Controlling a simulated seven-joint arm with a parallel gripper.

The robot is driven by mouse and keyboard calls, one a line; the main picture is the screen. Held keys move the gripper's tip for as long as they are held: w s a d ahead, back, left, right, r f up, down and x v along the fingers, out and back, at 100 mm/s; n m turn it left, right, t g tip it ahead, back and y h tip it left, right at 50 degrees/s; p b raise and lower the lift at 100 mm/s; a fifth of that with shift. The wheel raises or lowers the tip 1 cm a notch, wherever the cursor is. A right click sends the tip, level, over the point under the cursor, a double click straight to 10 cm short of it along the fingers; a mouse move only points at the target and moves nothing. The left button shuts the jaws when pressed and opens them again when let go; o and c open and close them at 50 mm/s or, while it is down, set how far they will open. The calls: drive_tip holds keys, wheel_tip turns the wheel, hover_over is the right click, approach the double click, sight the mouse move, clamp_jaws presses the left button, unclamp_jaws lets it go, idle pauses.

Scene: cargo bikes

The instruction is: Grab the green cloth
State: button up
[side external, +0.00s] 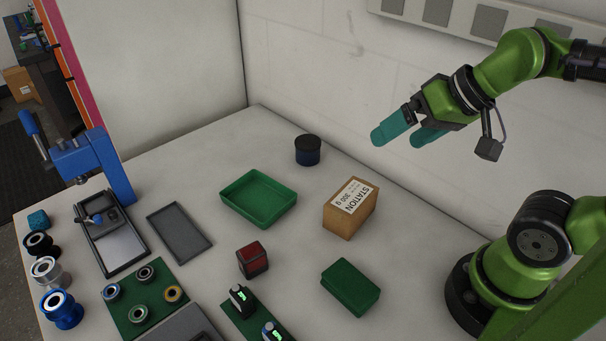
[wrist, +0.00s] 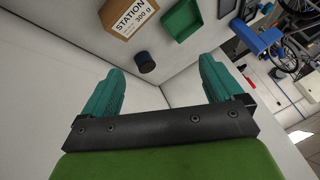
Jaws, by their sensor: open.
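The green cloth (side external: 350,287) looks like a thick folded dark green block. It lies flat on the pale table near the front right in the side view, and I do not make it out in the wrist view. My gripper (side external: 398,140) has teal fingers and is held high above the table, up and to the right of the cloth in the side view. Its fingers are spread open and empty; the wrist view also shows my gripper (wrist: 162,65) with a clear gap between the fingers.
A cardboard box (side external: 351,207) marked "STATION 300 g" stands just behind the cloth. A green tray (side external: 228,203), a dark blue round container (side external: 308,150), a red-topped block (side external: 252,260) and a green mat (side external: 123,309) with several rings are around. A wall borders the back.

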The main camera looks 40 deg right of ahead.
drive_tip(key=n+g+h, duration=0.2)
drive_tip(key=n+g, duration=0.2)
drive_tip(key=g, duration=0.8)
approach(354, 284)
drive_tip(key=x, duration=0.4)
drive_tip(key=shift+s+f, duration=0.25)
drive_tip(key=shift+s, duration=0.05)
drive_tip(key=shift+x, duration=2.75)
drive_tip(key=shift+w, duration=0.2)
drive_tip(key=shift+c, duration=0.4)
drive_tip(key=c, duration=1)
